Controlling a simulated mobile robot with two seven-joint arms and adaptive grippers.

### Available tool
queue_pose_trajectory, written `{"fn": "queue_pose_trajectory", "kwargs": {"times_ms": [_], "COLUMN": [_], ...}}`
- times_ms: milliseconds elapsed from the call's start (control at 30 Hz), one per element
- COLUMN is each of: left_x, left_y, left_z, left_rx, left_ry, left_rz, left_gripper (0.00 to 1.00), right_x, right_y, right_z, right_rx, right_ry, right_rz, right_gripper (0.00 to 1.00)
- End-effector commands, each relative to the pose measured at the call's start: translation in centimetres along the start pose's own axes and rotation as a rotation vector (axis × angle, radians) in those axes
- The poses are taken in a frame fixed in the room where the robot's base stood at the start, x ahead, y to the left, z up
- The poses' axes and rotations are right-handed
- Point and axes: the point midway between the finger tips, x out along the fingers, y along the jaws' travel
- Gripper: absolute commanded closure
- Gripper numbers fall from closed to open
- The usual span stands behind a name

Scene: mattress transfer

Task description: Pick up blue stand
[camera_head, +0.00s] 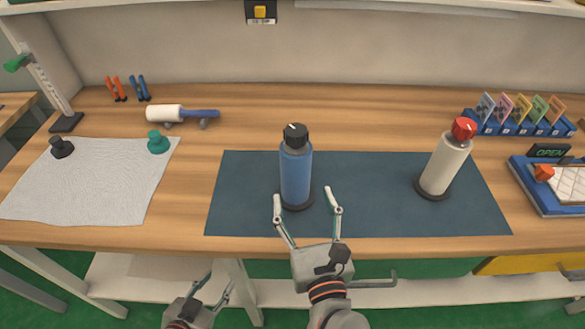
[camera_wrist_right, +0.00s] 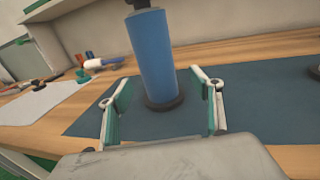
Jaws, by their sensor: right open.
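The blue stand is a blue cylinder (camera_head: 296,178) with a black top, upright on a round black base on the dark mat (camera_head: 380,200). The blue cylinder also shows in the right wrist view (camera_wrist_right: 156,58), between and beyond the fingers. My right gripper (camera_head: 305,200) is open and empty, just in front of the cylinder, one finger to each side. I see no contact. My left gripper (camera_head: 214,286) is open and empty, low in front of the table's front edge, well left of the cylinder.
A white cylinder (camera_head: 445,165) with a red top stands on the mat's right. A grey cloth (camera_head: 90,185) with a black and a teal knob (camera_head: 158,142) lies left. A white roller (camera_head: 165,114) lies behind. A blue card rack (camera_head: 510,128) and a tray stand far right.

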Motion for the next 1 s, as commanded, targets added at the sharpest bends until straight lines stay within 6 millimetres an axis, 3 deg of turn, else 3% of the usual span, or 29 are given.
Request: {"fn": "queue_pose_trajectory", "kwargs": {"times_ms": [233,533,867,1000], "left_x": [-0.8,-1.0,-0.9,-0.9], "left_y": [0.7,0.3,0.1,0.1], "left_z": [0.8,-0.7,-1.3,-1.1], "left_rx": [-0.005,-0.004,-0.003,-0.003], "left_ry": [-0.023,-0.007,0.003,0.001], "left_rz": [0.010,0.005,0.002,0.003], "left_gripper": [0.60,0.60,0.60,0.60], "right_x": [2.5,6.5,7.3,7.3], "right_y": [0.1,0.5,0.5,0.5], "right_z": [0.2,0.4,0.3,0.3], "right_rx": [-0.001,-0.004,-0.003,-0.003], "right_ry": [-0.002,-0.002,-0.001,-0.001], "right_rz": [-0.001,-0.001,-0.001,-0.001], "right_gripper": [0.36,0.36,0.36,0.67]}}
